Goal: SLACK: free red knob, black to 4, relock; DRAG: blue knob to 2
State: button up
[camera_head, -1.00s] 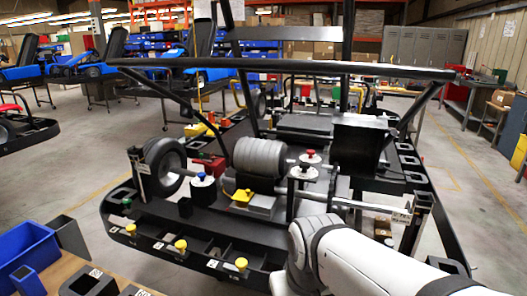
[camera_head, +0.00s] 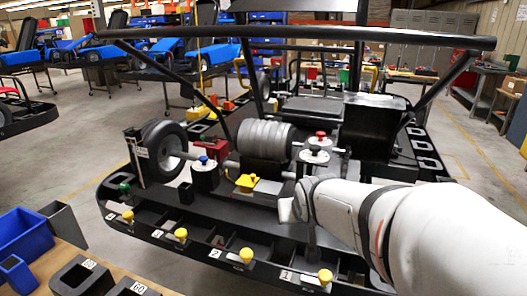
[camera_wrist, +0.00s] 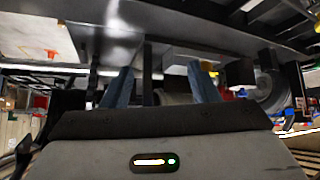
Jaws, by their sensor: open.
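The blue knob (camera_head: 203,160) stands on a pale-topped dark cylinder beside the left wheel. Dial markings on the discs are too small to read. My gripper (camera_wrist: 161,78) is open in the wrist view, its two blue-grey fingers apart with no knob visible between them. In the head view my arm reaches in from the right, its end in front of the black knob's post; the fingers cannot be made out there.
Several yellow knobs (camera_head: 181,233) with number tags line the kart's front tray (camera_head: 205,246). A dark bar (camera_head: 300,37) crosses above the kart. A yellow block (camera_head: 247,183) lies before the drum (camera_head: 264,138). Blue bins (camera_head: 25,232) stand at lower left.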

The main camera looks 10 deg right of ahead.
aim_at(317, 150)
jog(key=w+d+r+t+b, duration=0.1)
jog(key=w+d+t, duration=0.2)
jog(key=w, duration=0.1)
jog(key=w+d+r+t+h+b, duration=0.1)
jog(key=w+d+r+t+b, duration=0.1)
jog(key=w+d+t, duration=0.1)
jog(key=w+d+r+t+b, duration=0.2)
jog(key=w+d, duration=0.2)
jog(key=w, duration=0.2)
jog(key=shift+d+r+m+t+h, duration=0.2)
jog(key=shift+d+m+t+h, duration=0.05)
jog(key=shift+m+t+h, duration=0.15)
jog(key=shift+w+d+r+t, duration=0.25)
jog(key=shift+w+r+t, duration=0.05)
jog(key=shift+w+r, duration=0.1)
jog(key=x, duration=0.7)
jog(key=shift+w+p, duration=0.2)
jog(key=shift+p, duration=0.15)
jog(key=shift+c, duration=0.3)
jog(key=c, duration=0.9)
